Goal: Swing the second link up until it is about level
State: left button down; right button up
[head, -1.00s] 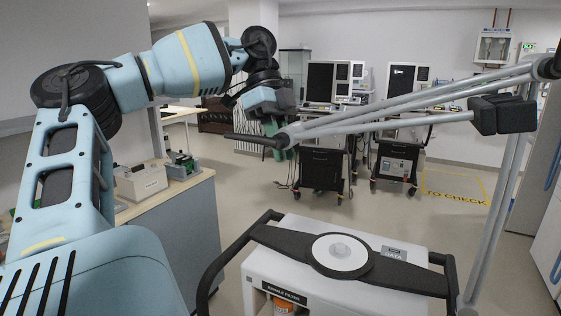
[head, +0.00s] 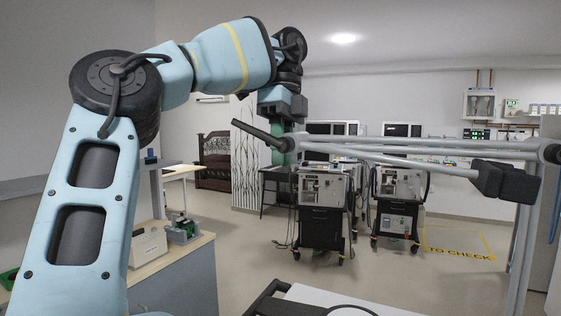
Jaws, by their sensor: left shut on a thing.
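The second link (head: 430,150) is a set of long pale grey parallel bars. It runs from a dark joint (head: 553,151) on the right to a dark handle-like end (head: 258,134) on the left. It lies close to level, with its left end very slightly higher. The first link (head: 522,235) is a pair of grey bars going down steeply from that joint. My left gripper (head: 285,148) comes down from above onto the left end of the second link and is shut on it; the fingers are partly hidden by the link. My right gripper is out of view.
A dark block (head: 507,182) hangs on a thin bar below the second link. The white cart top (head: 330,298) shows at the bottom edge. Two ventilator carts (head: 322,205) (head: 398,205) stand behind. A bench (head: 190,255) with equipment is at left. The floor between is clear.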

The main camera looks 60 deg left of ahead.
pick_arm(q)
jog(key=shift+r, duration=0.2)
jog(key=c, duration=1.2)
grip_release()
jog(key=shift+c, duration=0.2)
jog(key=shift+s, duration=0.1)
